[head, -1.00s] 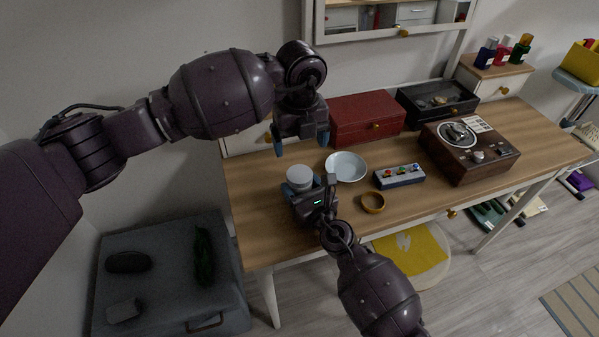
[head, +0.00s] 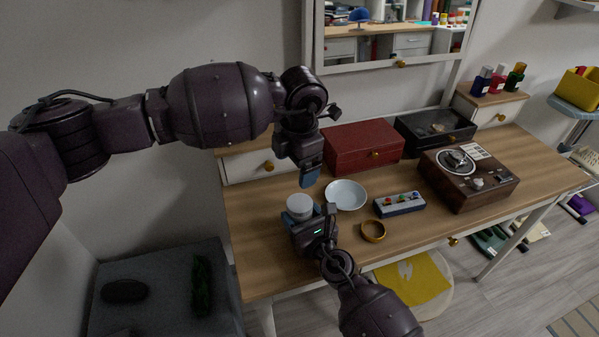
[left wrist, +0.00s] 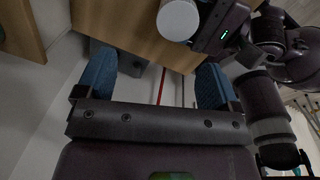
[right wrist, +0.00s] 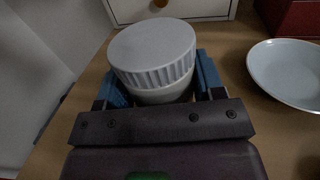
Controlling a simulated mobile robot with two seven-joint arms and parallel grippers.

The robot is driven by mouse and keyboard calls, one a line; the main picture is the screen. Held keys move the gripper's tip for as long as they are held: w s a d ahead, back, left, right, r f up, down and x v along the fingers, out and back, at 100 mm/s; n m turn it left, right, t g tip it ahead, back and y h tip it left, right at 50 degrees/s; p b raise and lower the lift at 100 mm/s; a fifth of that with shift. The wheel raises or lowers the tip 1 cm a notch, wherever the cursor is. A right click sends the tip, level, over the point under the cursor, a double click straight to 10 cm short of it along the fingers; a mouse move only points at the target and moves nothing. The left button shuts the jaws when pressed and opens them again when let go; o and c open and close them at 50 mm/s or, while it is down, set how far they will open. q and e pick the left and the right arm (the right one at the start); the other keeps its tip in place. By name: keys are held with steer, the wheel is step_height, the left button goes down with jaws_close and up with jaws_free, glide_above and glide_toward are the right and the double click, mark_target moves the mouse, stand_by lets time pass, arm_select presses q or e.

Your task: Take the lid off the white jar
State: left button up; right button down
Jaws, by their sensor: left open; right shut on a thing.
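The white jar (right wrist: 162,94) stands on the wooden table with its ribbed white lid (right wrist: 152,48) on top. The lid also shows in the head view (head: 299,206) and at the top of the left wrist view (left wrist: 178,19). My right gripper (head: 301,219) is shut on the jar's body below the lid, one blue finger on each side. My left gripper (head: 309,176) is open and empty, above the table and behind the jar in the head view. Its two blue fingers are wide apart in the left wrist view (left wrist: 156,85).
A white bowl (head: 346,195) stands just right of the jar. A button box (head: 399,204), a gold ring (head: 373,231), a record player (head: 467,178), a red box (head: 362,146) and a black case (head: 436,129) are also on the table.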

mark_target(299, 202)
arm_select(q)
steer(key=m, duration=1.1)
steer(key=shift+s+f, duration=0.2)
steer(key=shift+f, duration=0.2)
steer(key=m, duration=0.4)
steer(key=shift+s+f, duration=0.15)
steer(key=shift+f, duration=0.1)
steer(key=m, duration=0.3)
steer(key=shift+s+f, duration=0.1)
steer(key=m, duration=0.4)
steer(key=shift+d+f+g+h, duration=0.1)
steer(key=shift+d+g+h, duration=0.1)
steer(key=shift+g+h, duration=0.1)
steer(key=m, duration=0.4)
steer(key=shift+s+d, duration=0.1)
steer(key=shift+d, duration=0.05)
steer(key=m, duration=0.3)
steer(key=shift+m, duration=0.3)
steer(key=shift+f, duration=4)
